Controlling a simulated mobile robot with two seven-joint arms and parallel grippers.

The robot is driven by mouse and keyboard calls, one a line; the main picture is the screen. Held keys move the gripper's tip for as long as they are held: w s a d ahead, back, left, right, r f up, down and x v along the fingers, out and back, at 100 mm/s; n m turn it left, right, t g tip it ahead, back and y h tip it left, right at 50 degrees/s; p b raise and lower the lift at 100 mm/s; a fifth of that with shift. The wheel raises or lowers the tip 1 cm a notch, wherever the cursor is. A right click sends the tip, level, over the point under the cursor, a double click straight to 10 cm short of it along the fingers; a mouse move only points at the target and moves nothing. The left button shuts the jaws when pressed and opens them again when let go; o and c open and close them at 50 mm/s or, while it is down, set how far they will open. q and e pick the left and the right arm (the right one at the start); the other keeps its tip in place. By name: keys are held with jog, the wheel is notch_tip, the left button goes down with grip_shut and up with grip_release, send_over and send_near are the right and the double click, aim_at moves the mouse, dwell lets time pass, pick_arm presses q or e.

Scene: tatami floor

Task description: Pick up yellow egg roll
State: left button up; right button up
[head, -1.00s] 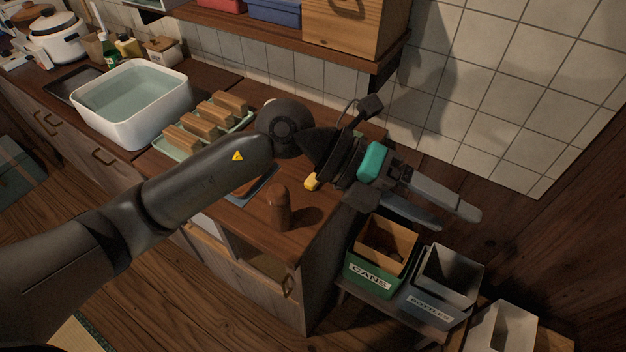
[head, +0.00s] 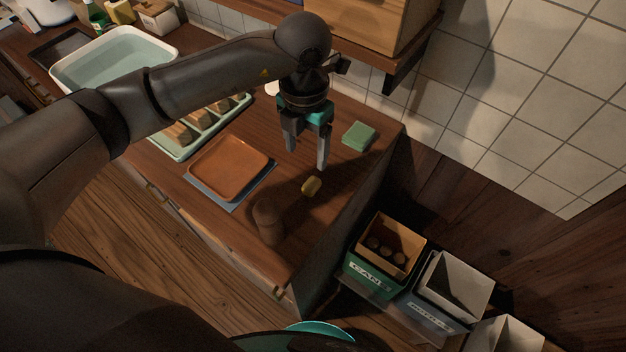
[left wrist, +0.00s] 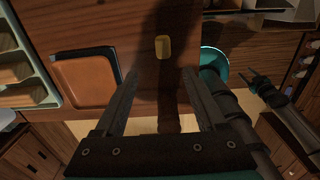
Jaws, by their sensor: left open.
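The yellow egg roll (head: 312,186) lies on the dark wooden counter, right of the brown tray (head: 230,168). My left gripper (head: 307,158) is open and empty, pointing down above the counter. Its fingertips are close to the egg roll but apart from it. In the left wrist view the egg roll (left wrist: 162,47) lies beyond the gap between the two open fingers (left wrist: 160,75). A dark pronged end (left wrist: 257,82), perhaps my right gripper, shows small at the right of that view; its jaws are unclear.
A brown upright cylinder (head: 268,222) stands near the egg roll. A green block (head: 359,136) lies towards the wall. A green tray (head: 240,108) with several wooden blocks is at the left.

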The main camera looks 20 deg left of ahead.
pick_arm(q)
send_over(312, 183)
jog(key=f, duration=0.5)
jog(key=shift+s+a, duration=0.3)
jog(key=shift+a, duration=0.1)
jog(key=shift+f, duration=0.4)
jog(key=f, duration=0.3)
jog(key=f+b, duration=0.1)
jog(key=f, duration=0.1)
jog(key=shift+w+d, duration=0.25)
jog(key=shift+d, duration=0.1)
pick_arm(e)
jog(key=shift+w+a+f, duration=0.1)
jog(key=shift+w+f, duration=0.45)
jog(key=shift+f, duration=0.1)
pick_arm(q)
jog(key=c, duration=0.3)
grip_shut()
pick_arm(e)
jog(key=shift+s, duration=0.2)
